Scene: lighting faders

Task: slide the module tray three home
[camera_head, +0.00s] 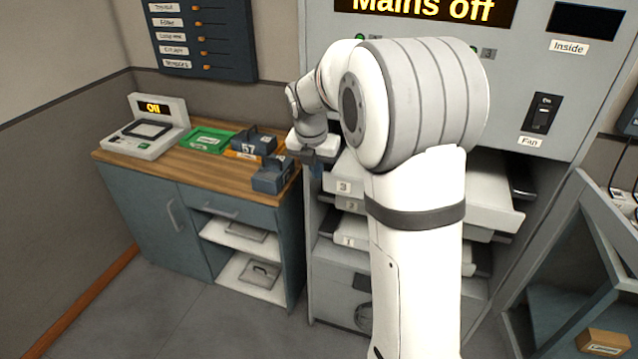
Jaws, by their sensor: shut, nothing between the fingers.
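Module tray three (344,187) is a light grey tray labelled "3" at the front of the grey cabinet. It sticks out towards me, past the trays below it. My arm hides its middle, and its right part shows beyond the arm. My gripper (312,163) is shut and empty, just left of the tray's left front end and above the worktop's right edge. I cannot tell whether it touches the tray.
A second tray front (352,206) and a tray labelled "1" (348,241) sit lower. Left is a wooden worktop (165,172) with blue modules (272,178), a green tray (207,140) and a tester (145,140). The cabinet display reads "Mains off". An open shelf unit stands at right.

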